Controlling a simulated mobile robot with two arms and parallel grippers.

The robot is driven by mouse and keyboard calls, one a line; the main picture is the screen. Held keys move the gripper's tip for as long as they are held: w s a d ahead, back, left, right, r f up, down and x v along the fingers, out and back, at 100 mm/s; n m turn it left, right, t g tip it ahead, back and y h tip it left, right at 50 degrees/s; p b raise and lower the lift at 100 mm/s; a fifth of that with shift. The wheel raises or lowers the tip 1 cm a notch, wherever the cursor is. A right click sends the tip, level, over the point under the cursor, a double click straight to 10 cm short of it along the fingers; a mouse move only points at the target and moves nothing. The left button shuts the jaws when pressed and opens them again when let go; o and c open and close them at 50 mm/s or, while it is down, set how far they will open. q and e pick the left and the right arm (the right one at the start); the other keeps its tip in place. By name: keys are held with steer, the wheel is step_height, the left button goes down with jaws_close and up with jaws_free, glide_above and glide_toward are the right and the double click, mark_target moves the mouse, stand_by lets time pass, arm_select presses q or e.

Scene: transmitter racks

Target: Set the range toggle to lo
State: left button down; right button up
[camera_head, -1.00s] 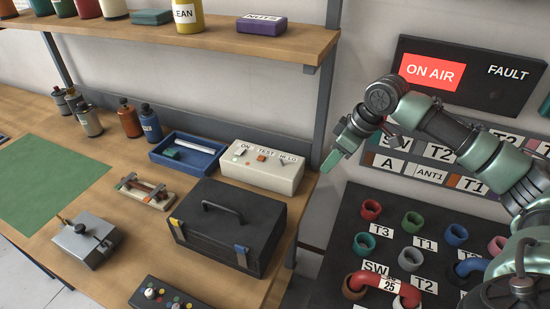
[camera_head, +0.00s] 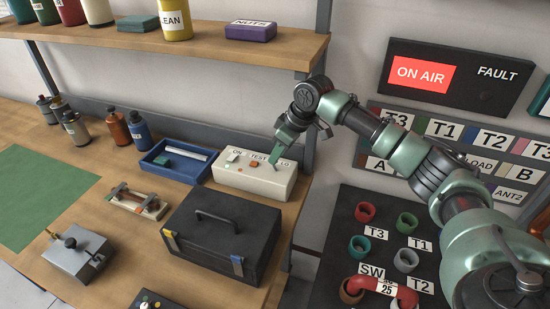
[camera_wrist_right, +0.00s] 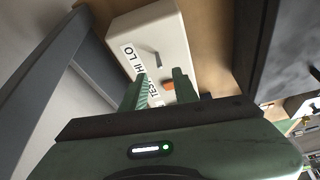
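The white control box (camera_head: 250,184) stands on the bench, below the shelf. Its top has an ON label, a TEST label and an orange button (camera_wrist_right: 168,85). The range toggle (camera_wrist_right: 157,57) is a small grey lever beside the HI LO label (camera_wrist_right: 133,59); I cannot tell which way it is set. My right gripper (camera_head: 276,155) is over the right part of the box top and partly hides the labels. In the right wrist view its two green fingers (camera_wrist_right: 160,73) are apart, with the toggle just beyond the gap between the tips. My left gripper is out of view.
A black toolbox (camera_head: 226,226) stands in front of the white box, and a blue tray (camera_head: 162,176) is to its left. The shelf (camera_head: 200,46) runs above and behind. A grey post (camera_head: 309,150) rises behind my right gripper. The patch panel (camera_head: 336,228) is at right.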

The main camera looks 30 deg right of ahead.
mark_target(276, 168)
steer(key=shift+s+p+x, duration=0.15)
steer(key=shift+p+x, duration=0.05)
steer(key=shift+x, duration=0.9)
steer(key=shift+s+p+x, duration=0.15)
steer(key=shift+x, duration=0.95)
steer(key=shift+d+f, duration=0.15)
jaws_close()
